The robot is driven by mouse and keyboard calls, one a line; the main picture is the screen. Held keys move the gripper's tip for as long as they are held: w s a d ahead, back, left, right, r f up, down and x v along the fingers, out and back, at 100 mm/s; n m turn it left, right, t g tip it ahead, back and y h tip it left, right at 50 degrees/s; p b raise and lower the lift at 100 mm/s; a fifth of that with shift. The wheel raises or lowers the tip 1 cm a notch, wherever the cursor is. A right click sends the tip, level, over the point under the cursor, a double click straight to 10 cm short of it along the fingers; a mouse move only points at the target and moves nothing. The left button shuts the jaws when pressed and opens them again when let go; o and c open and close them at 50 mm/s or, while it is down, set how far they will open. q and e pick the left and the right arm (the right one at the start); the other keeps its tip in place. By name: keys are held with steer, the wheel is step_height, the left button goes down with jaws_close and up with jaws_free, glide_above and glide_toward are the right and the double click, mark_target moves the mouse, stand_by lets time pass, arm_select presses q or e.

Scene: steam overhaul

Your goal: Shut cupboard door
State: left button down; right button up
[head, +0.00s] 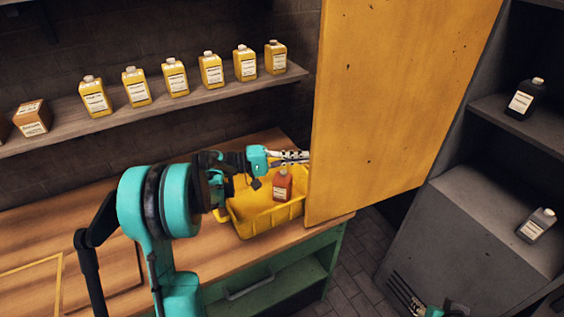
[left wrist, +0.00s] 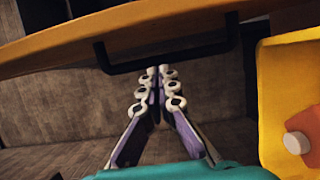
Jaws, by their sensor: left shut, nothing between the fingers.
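The yellow cupboard door (head: 395,100) stands open, its lower left corner by the bench's right end. The grey cupboard (head: 480,215) is to its right. My left gripper (head: 305,157) is at the door's left edge, with its tips near or partly behind it. In the left wrist view my left gripper (left wrist: 156,72) is shut and empty. Its tips are at the black bar handle (left wrist: 195,50) on the yellow door (left wrist: 150,32); I cannot tell whether they touch. The handle is hidden in the head view. Of my right arm only a bit shows at the bottom edge.
A yellow crate (head: 245,220) with a red-brown bottle (head: 282,186) stands on the wooden bench (head: 200,265), close under my left gripper. A wall shelf (head: 150,112) holds several yellow bottles. Dark bottles (head: 521,103) stand in the cupboard. Tiled floor (head: 355,265) lies between bench and cupboard.

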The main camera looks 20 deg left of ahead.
arm_select(q)
steer(key=shift+s+d+b, duration=0.45)
steer(key=shift+s+d, duration=0.9)
steer(key=shift+d, duration=0.25)
